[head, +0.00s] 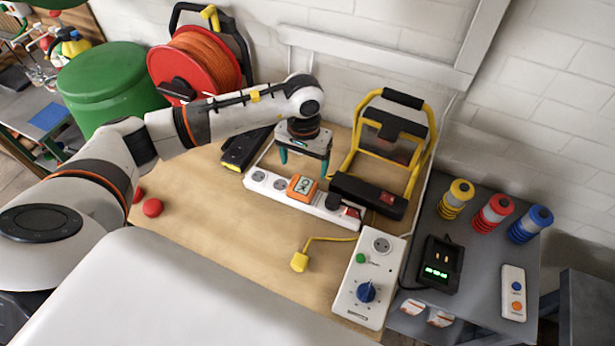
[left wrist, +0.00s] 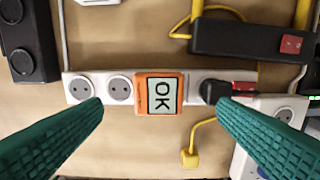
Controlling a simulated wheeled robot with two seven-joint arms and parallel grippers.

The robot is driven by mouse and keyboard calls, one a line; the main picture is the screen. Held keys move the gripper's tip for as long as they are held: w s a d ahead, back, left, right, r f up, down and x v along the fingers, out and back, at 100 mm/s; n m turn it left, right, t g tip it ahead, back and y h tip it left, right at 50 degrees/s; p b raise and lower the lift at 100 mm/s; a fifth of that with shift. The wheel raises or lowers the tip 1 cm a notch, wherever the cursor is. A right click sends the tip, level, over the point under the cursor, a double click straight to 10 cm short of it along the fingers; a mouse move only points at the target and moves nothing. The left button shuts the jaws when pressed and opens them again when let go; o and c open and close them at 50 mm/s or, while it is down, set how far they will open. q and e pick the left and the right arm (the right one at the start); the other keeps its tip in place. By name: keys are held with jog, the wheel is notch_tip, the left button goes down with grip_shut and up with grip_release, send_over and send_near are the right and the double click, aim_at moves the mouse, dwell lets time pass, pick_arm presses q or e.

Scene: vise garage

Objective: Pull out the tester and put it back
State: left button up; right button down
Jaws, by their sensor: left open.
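The tester (head: 302,188) is an orange block with a pale screen, seated in the white power strip (head: 264,180) on the wooden bench. Its screen reads OK in the left wrist view (left wrist: 159,95). My left gripper (head: 304,165) is open and empty above the strip, just behind the tester in the head view. In the left wrist view its two green fingers (left wrist: 158,122) stand wide apart, with the tester between and beyond them, apart from both. A black plug (left wrist: 214,91) sits in the strip right of the tester, and two sockets to its left are empty. My right gripper is out of view.
A yellow-framed work lamp (head: 368,193) stands behind the strip. A yellow plug (head: 300,261) on a cord lies in front. A white control box (head: 367,280) is at the right. A red cable reel (head: 195,65) stands at the back left. The bench's front left is mostly clear.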

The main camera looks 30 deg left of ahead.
aim_at(303, 185)
pick_arm(q)
jog(key=shift+s+r, duration=0.25)
jog(key=shift+s, duration=0.45)
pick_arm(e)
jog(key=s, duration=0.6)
pick_arm(q)
jog(key=shift+w+f, duration=0.15)
notch_tip(303, 185, down, 3)
jog(key=shift+w+f+b, duration=0.1)
jog(key=shift+w+b, duration=0.05)
jog(key=shift+b, duration=0.55)
notch_tip(303, 185, down, 5)
jog(key=b, duration=0.4)
jog(key=shift+f+b, duration=0.4)
jog(key=shift+b, duration=0.3)
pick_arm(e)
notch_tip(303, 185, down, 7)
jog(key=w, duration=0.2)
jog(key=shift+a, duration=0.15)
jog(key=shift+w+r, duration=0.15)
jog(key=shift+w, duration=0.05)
